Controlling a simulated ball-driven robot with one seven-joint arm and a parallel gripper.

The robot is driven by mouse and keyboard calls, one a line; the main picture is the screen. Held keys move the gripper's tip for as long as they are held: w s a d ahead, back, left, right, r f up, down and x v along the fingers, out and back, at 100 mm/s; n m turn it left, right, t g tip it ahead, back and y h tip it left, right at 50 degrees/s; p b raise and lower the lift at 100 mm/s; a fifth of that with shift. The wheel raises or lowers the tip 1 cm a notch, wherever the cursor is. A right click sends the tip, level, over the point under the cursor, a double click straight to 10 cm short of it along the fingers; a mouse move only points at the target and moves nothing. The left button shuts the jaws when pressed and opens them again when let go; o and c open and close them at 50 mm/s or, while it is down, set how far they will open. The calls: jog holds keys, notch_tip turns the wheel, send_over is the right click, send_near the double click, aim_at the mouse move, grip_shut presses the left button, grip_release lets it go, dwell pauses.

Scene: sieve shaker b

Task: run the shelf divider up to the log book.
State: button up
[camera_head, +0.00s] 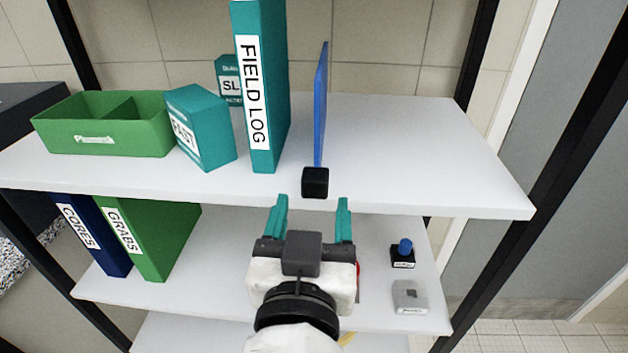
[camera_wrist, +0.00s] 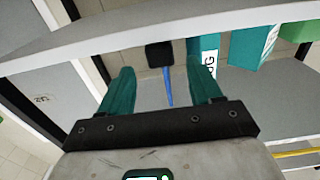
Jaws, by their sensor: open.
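The shelf divider (camera_head: 321,105) is a thin blue upright plate on the top shelf, with a black block (camera_head: 315,182) at its front edge by the shelf's lip. The log book (camera_head: 262,90) is a tall teal binder labelled FIELD LOG, standing left of the divider with a gap between them. My gripper (camera_head: 314,205) has teal fingers, open and empty, just in front of and below the black block. In the wrist view, the black block (camera_wrist: 160,54) and the blue divider (camera_wrist: 168,85) show between the open fingers (camera_wrist: 164,80).
On the top shelf (camera_head: 430,160), a teal box (camera_head: 202,128), another teal box behind and a green bin (camera_head: 104,125) stand left of the log book. Right of the divider is clear. The shelf below holds binders (camera_head: 140,240), a blue-knobbed item (camera_head: 403,254) and a grey box (camera_head: 409,297).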

aim_at(314, 190)
jog(key=shift+w+p, duration=0.4)
jog(key=shift+w, duration=2)
grip_shut()
